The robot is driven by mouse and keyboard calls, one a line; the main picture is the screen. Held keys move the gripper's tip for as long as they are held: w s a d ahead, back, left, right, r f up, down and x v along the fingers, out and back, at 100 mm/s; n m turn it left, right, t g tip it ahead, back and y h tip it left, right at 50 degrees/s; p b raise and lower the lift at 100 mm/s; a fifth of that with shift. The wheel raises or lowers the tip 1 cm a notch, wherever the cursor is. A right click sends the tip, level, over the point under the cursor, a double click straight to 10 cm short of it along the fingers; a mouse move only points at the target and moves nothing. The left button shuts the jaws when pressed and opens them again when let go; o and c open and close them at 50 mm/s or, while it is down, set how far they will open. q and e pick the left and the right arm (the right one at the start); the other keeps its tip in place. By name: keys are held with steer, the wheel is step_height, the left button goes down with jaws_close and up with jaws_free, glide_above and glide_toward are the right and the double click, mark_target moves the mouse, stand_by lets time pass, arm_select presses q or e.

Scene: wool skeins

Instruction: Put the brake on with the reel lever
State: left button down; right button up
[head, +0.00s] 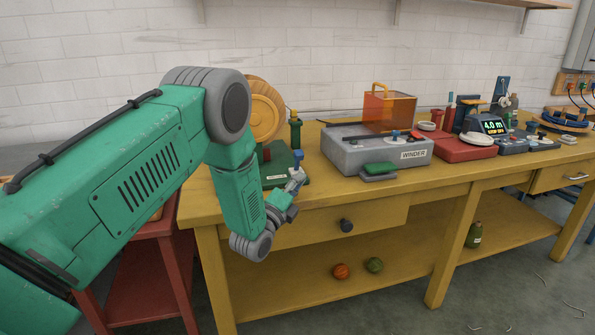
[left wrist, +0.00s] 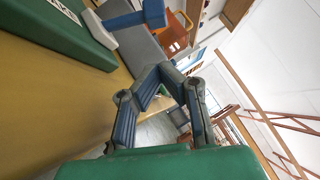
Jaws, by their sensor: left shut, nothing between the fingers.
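The wooden reel (head: 264,108) stands on a green base (head: 273,172) at the left end of the yellow bench, partly hidden by my left arm. The reel lever (head: 298,158) has a blue handle and shows at the front of the base. In the left wrist view the lever's blue handle (left wrist: 134,18) is at the top, on a pale arm beside the labelled green base (left wrist: 58,34). My left gripper (head: 296,180) is shut and empty, close to the lever in the head view. Its fingertips (left wrist: 160,70) show apart from the blue handle in the wrist view. The right gripper is not in view.
The grey winder (head: 372,150) with an orange cover (head: 389,110) stands right of the reel base. A green pad (head: 379,169) lies before it. Red and blue devices fill the bench's right side. A drawer knob (head: 346,225) juts out below the bench top.

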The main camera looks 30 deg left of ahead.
mark_target(294, 153)
arm_select(q)
steer(key=w+a, duration=0.1)
steer(key=w+a+r, duration=0.1)
steer(key=shift+w+r+b, duration=0.3)
steer(key=shift+w+b, duration=0.05)
steer(key=shift+w, duration=0.05)
steer(key=shift+w+a+r, duration=0.15)
steer(key=shift+w+a, duration=0.15)
steer(key=shift+a, duration=0.15)
steer(key=shift+w+r+n+g+p, duration=0.1)
steer(key=shift+r+n+g+p, duration=0.2)
steer(key=shift+r+n+p, duration=0.35)
steer(key=n+g+p, duration=0.1)
steer(key=p, duration=0.1)
steer(key=w+a+r+n+g+p, duration=0.1)
steer(key=p, duration=0.2)
steer(key=a+n+g+p, duration=0.1)
steer(key=n+p, duration=0.1)
steer(key=p, duration=0.1)
steer(key=shift+w+r+g, duration=0.3)
steer(key=shift+r+g, duration=0.1)
steer(key=shift+w+a+g+p, duration=0.15)
steer(key=shift+a+g+p, duration=0.05)
steer(key=shift+g+p, duration=0.15)
steer(key=shift+f+n, duration=0.25)
steer(key=shift+f, duration=0.05)
